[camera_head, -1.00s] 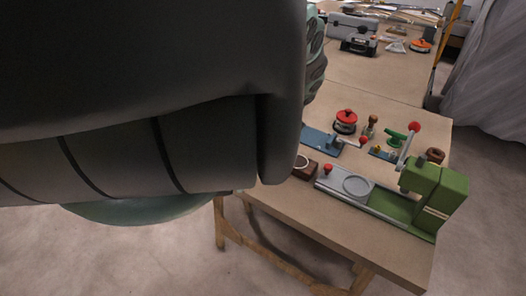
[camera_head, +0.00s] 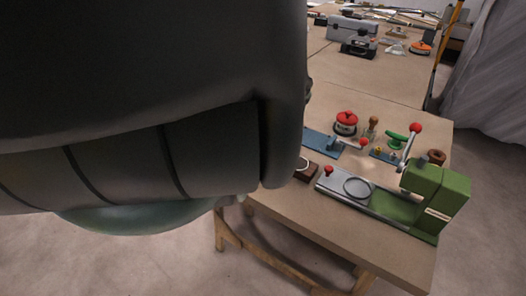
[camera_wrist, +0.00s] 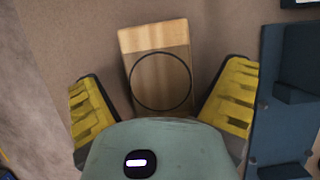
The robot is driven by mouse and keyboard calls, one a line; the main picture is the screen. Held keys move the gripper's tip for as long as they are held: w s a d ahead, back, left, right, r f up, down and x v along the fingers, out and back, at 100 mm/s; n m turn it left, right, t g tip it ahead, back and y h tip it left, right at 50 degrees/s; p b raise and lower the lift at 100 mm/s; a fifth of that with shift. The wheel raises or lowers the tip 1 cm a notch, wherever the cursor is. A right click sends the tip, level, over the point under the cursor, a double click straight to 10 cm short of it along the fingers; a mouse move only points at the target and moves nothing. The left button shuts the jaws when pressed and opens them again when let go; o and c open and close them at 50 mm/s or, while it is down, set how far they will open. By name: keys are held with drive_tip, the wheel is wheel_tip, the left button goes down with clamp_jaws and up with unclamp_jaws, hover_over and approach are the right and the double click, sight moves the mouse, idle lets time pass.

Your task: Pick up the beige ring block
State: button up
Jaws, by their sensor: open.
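The beige ring block (camera_wrist: 153,37) lies on the tabletop in the wrist view, a light wood-grained rectangle with a thin dark ring outlined on its face. My gripper (camera_wrist: 165,78) is open, with its yellow-padded fingers spread to the left and right of the block. Neither finger visibly touches it, and the height above it is hard to tell. My palm hides the block's near end. In the head view my arm covers much of the left side, and I cannot make out this block or the fingers there.
A blue-grey fixture (camera_wrist: 285,95) stands close to the right finger. In the head view the workbench (camera_head: 310,222) holds a dark brown block (camera_head: 307,173), a blue clamp (camera_head: 323,143), a red-topped pot (camera_head: 346,123) and a green machine (camera_head: 437,190). Toolboxes stand at the back.

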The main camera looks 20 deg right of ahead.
drive_tip(key=shift+f, duration=0.25)
idle(0.3)
drive_tip(key=c, duration=1.3)
